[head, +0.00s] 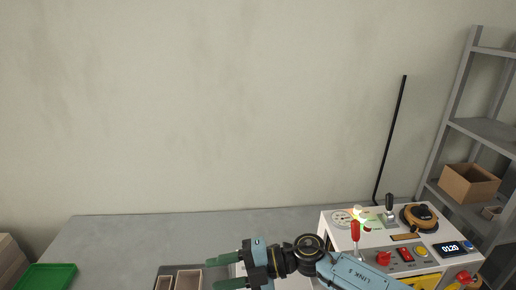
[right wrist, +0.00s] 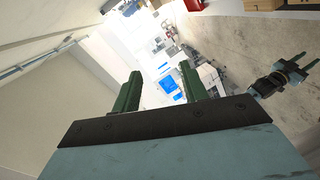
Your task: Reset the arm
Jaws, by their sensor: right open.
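My right arm comes in from the lower right in the head view, in front of the control box. Its gripper (head: 213,273) points left, with two green fingers apart and nothing between them. It is over the front part of the grey table. In the right wrist view the same gripper (right wrist: 160,76) shows its fingers well apart and empty. Another gripper with green fingers (right wrist: 304,60), which looks like my left one, is at the right edge of that view. Its fingers look apart with nothing between them. My left arm does not show in the head view.
A white control box (head: 335,240) with a red-handled lever (head: 355,230), buttons and a display stands at the table's right. The grey table (head: 150,235) is bare at left centre.

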